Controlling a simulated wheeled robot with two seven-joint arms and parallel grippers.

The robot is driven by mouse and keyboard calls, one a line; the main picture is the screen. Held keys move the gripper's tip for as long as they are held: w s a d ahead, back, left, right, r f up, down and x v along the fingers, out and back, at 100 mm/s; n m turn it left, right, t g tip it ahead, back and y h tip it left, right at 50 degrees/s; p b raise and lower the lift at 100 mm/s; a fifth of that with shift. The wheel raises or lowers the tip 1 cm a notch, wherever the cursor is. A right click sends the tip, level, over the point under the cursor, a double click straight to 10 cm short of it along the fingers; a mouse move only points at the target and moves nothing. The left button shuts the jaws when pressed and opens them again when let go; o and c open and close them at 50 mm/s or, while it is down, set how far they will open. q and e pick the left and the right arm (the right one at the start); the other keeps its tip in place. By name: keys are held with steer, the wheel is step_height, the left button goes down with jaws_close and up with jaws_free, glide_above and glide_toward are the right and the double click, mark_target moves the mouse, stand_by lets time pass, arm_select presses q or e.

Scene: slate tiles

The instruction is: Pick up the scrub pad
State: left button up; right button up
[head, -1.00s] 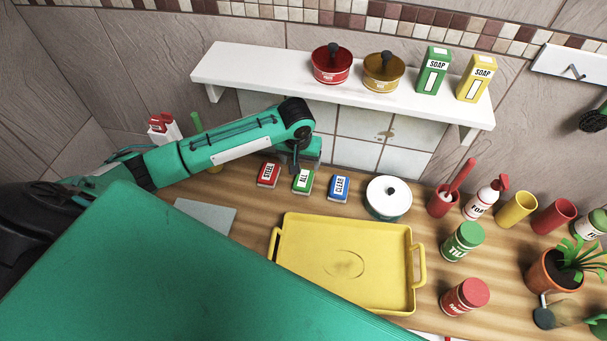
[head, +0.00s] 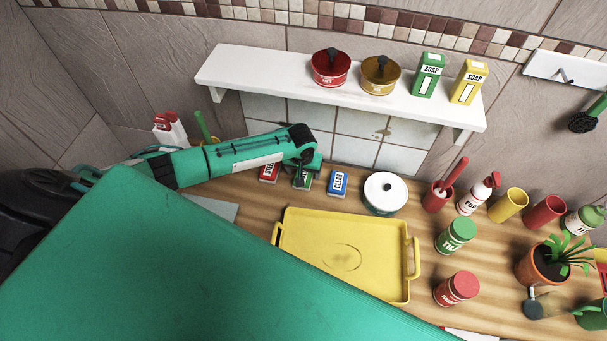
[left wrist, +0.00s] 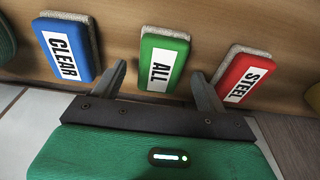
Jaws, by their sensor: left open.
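Three scrub pads lie in a row on the wooden counter below the shelf. The blue pad labelled CLEAR (head: 338,184) is at the right, and it also shows in the left wrist view (left wrist: 66,48). The green pad labelled ALL (left wrist: 163,60) is in the middle, and the red pad labelled STEEL (left wrist: 243,77) is on its other side. My left gripper (left wrist: 158,76) is open and empty, with its fingers pointing towards either side of the green pad. In the head view, my left arm partly hides the green and red pads. My right gripper is not in view.
A white shelf (head: 350,98) with two pots and two soap boxes overhangs the back. A yellow tray (head: 290,224) lies in front of the pads. A lidded white pot (head: 384,193) stands right of the blue pad. Bottles and cups stand further right.

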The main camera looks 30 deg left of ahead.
arm_select(q)
steer(key=shift+f, duration=0.6)
steer(key=shift+c, duration=0.4)
steer(key=c, duration=1)
steer(key=shift+r, duration=0.1)
